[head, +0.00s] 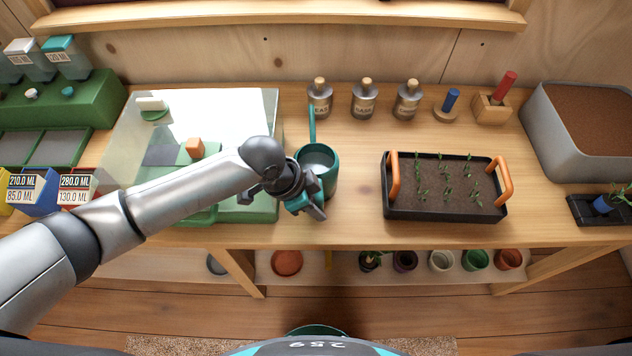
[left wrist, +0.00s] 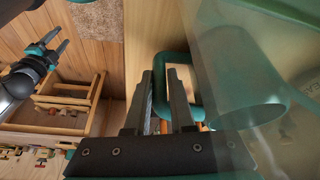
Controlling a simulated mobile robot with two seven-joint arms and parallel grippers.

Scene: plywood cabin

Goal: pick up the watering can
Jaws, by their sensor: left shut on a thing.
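The green watering can (head: 327,178) is at the middle of the workbench in the head view, upright, with its thin spout (head: 312,122) pointing to the back. Its open top shows a pale grey inside. My left gripper (head: 318,208) is at the near side of the can, shut on its handle. In the left wrist view, the handle loop (left wrist: 187,62) is at the fingers of my left gripper (left wrist: 160,88), beside the can's body (left wrist: 238,85). Whether the can's base touches the bench is hidden. My right gripper (left wrist: 54,45) shows far left there, open and empty.
A black planter tray with seedlings and orange handles (head: 445,214) stands right of the can. A green-based glass case (head: 125,140) is close on its left, under my left arm. Several labelled bottles (head: 364,100) line the back. Pots (head: 440,261) sit on the shelf below.

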